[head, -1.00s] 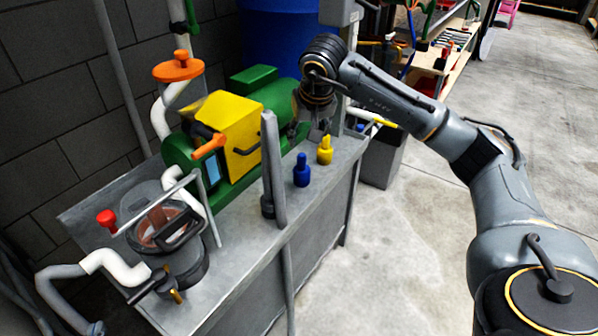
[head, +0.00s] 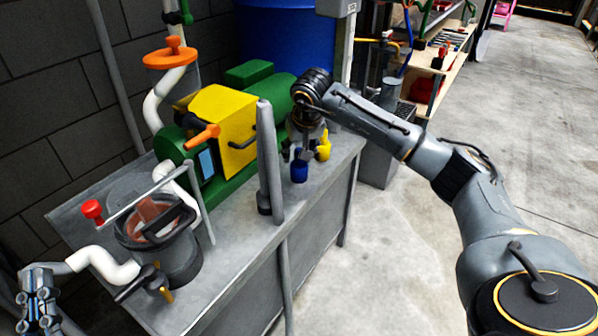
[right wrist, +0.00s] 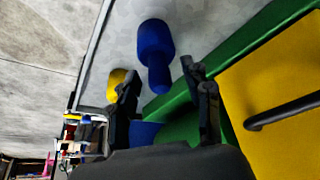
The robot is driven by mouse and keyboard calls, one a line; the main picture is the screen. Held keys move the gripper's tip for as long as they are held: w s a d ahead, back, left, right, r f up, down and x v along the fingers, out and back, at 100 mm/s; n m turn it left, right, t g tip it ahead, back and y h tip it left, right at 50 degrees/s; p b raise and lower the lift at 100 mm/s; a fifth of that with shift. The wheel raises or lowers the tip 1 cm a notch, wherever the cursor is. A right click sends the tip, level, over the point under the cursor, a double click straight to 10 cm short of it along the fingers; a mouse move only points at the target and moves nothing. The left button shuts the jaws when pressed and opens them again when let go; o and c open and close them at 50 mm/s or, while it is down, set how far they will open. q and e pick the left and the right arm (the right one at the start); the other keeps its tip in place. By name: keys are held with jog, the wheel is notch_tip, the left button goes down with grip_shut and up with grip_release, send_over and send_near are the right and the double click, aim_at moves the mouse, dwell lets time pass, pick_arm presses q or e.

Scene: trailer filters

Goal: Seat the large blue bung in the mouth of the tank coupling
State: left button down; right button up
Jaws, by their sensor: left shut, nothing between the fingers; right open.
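The large blue bung (head: 299,172) stands upright on the grey bench, its narrow top hidden by my right gripper (head: 303,150) in the head view. In the right wrist view the blue bung (right wrist: 155,45) has its narrow end toward the gap between the open fingers (right wrist: 160,80), and nothing is gripped. My left gripper (head: 38,300) is shut and empty at the lower left, near the white elbow pipe. I cannot tell which fitting is the tank coupling.
A yellow bung (head: 323,150) stands close beside the blue one; it also shows in the right wrist view (right wrist: 116,80). A green and yellow pump (head: 225,130) is behind them. A grey post (head: 268,160) and a clear-lidded strainer (head: 180,255) are to the left.

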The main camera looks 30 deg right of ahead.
jog(key=shift+f, duration=0.25)
grip_shut()
pick_arm(q)
jog(key=shift+s+r+t, duration=0.2)
jog(key=shift+r+t, duration=0.1)
jog(key=shift+r, duration=0.05)
pick_arm(e)
jog(key=shift+w+r, duration=0.1)
jog(key=shift+r, duration=0.05)
